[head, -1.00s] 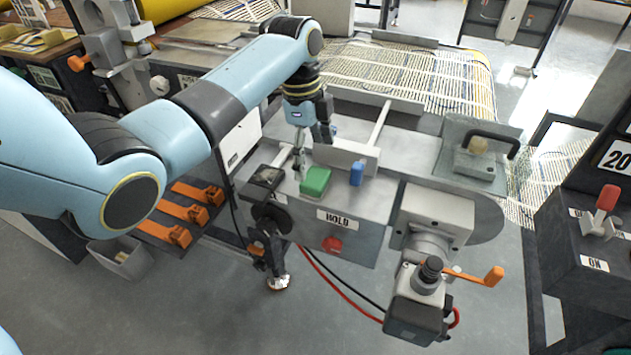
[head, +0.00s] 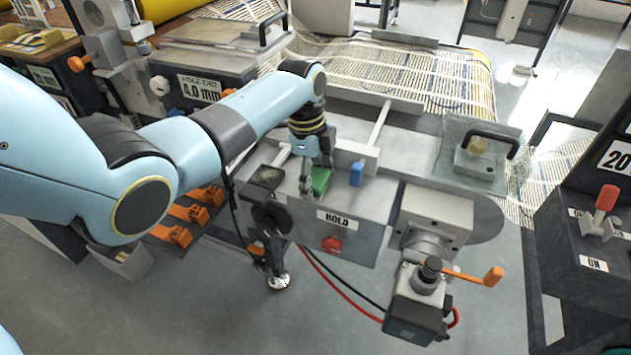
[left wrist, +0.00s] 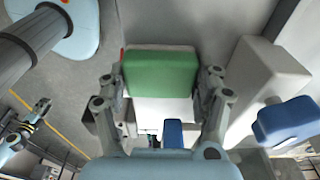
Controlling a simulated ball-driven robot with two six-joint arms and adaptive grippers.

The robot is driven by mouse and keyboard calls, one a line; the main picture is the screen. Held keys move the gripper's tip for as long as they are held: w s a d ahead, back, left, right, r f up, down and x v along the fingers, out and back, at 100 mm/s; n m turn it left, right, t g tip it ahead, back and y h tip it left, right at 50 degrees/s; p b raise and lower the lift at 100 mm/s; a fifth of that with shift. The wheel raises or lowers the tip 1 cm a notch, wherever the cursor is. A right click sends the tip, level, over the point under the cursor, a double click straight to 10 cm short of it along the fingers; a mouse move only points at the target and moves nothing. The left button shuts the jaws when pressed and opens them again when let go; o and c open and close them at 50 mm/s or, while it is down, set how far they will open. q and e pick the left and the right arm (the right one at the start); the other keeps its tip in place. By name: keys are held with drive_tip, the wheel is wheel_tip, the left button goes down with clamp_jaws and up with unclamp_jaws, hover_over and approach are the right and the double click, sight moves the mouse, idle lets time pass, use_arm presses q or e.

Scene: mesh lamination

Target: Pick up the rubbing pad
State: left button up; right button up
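A green block with a pale part beside it, which I take to be the rubbing pad (head: 321,181), lies on the grey machine top above the HOLD label. In the left wrist view the green pad (left wrist: 160,74) sits between the two fingers of my left gripper (left wrist: 163,86). In the head view my left gripper (head: 308,188) points down at the pad and partly covers it. Its fingers are spread, one on each side of the pad, close to its edges. I cannot tell whether they touch it.
A dark-handled block (head: 480,165) is farther right. An orange-handled crank (head: 480,276) sits at the front.

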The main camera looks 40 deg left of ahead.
sight(315, 177)
use_arm(q)
drive_tip(key=c, duration=0.6)
drive_tip(key=shift+r, duration=0.1)
wheel_tip(315, 177, up, 10)
drive_tip(key=shift+f, duration=0.1)
